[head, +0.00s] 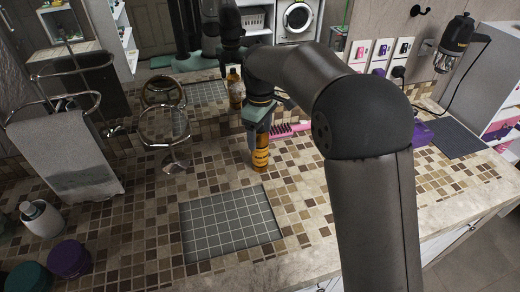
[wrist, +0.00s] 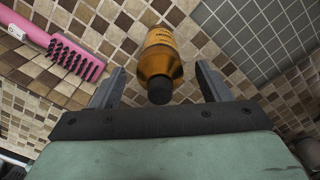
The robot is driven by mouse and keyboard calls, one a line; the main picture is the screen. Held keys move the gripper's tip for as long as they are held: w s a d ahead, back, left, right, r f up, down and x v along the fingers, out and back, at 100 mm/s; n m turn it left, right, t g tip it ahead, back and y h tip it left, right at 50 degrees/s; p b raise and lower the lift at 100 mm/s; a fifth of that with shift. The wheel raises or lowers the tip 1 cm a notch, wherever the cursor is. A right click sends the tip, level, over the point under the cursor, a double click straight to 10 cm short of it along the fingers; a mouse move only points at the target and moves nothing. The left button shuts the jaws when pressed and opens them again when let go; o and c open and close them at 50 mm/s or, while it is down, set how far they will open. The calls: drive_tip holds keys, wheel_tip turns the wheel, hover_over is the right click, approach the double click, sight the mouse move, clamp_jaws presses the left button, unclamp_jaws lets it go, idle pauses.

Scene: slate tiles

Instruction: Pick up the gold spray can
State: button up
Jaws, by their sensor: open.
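The gold spray can (head: 260,158) stands upright on the tiled counter near the middle of the head view. Its gold body and dark cap also show in the wrist view (wrist: 161,55). My gripper (head: 259,137) is at the top of the can. In the wrist view its two fingers (wrist: 158,82) are spread apart, with the dark cap end between them and a gap on each side. The fingers do not appear to touch the can.
A pink hairbrush (head: 290,129) lies close behind the can; its bristles show in the wrist view (wrist: 75,58). A grey gridded mat (head: 230,222) lies in front. A round mirror on a stand (head: 165,128) is to the left. A large wall mirror reflects the scene behind.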

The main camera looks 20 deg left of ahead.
drive_tip(key=shift+f, duration=1.1)
clamp_jaws()
drive_tip(key=shift+r, duration=0.1)
